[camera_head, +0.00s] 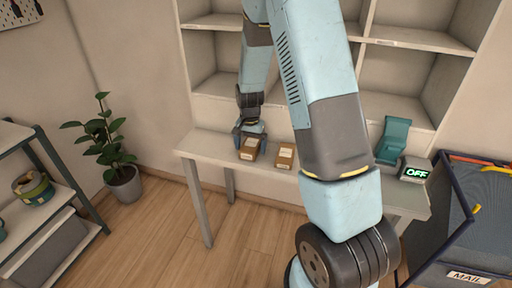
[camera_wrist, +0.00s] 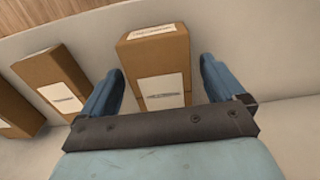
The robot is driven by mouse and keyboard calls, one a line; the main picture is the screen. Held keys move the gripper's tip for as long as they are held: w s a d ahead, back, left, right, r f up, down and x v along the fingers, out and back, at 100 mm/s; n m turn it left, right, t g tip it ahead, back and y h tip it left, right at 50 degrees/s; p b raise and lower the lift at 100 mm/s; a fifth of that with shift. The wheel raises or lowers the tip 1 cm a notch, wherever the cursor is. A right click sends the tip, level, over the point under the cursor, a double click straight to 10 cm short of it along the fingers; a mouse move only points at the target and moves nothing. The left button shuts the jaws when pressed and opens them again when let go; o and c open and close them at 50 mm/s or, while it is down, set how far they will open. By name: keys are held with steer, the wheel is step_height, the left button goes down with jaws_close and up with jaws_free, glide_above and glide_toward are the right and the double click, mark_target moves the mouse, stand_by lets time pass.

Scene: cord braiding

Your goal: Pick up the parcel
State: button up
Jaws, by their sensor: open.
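A brown cardboard parcel (camera_head: 249,149) with a white label stands near the left end of the grey table. It also shows between the fingers in the wrist view (camera_wrist: 155,65). My gripper (camera_head: 250,134) is open and low over the table at this parcel. In the wrist view my two blue fingers (camera_wrist: 161,72) are on either side of it, with a visible gap to each side. A second parcel (camera_head: 284,156) stands beside it, left of the fingers in the wrist view (camera_wrist: 55,80). A third parcel (camera_wrist: 16,108) is partly cut off there.
The table (camera_head: 200,149) stands before an empty shelf unit (camera_head: 215,50). A teal device (camera_head: 393,140) and a box reading OFF (camera_head: 415,174) are at its right end. A dark MAIL bin (camera_head: 455,225) stands right of it. A potted plant (camera_head: 124,180) is at left.

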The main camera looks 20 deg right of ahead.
steer(key=shift+f, duration=0.35)
steer(key=c, duration=1.1)
